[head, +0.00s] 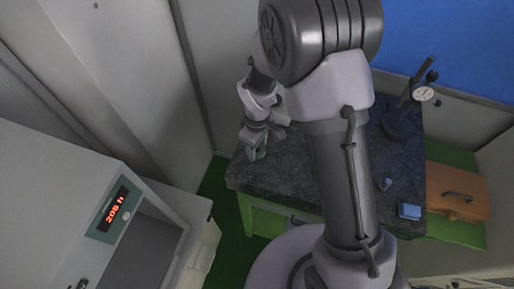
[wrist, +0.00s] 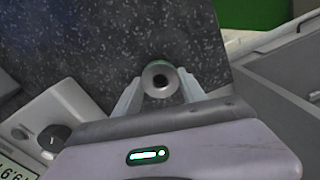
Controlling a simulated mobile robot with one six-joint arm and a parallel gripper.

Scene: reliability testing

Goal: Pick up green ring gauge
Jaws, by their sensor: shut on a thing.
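The green ring gauge shows in the wrist view as a small round piece (wrist: 159,68) with a grey face, a dark centre hole and green at its edge. My gripper (wrist: 160,84) is shut on it, with one pale finger on each side. In the head view my gripper (head: 256,150) is over the left end of the dark stone table, and the ring gauge cannot be made out there. I cannot tell whether the ring gauge touches the tabletop.
The speckled stone table (head: 285,180) also holds a dial gauge stand (head: 423,93), a small grey cylinder (head: 385,184) and a blue block (head: 410,211). An orange case (head: 458,192) lies to the right. A cabinet with a red display (head: 113,208) stands at left.

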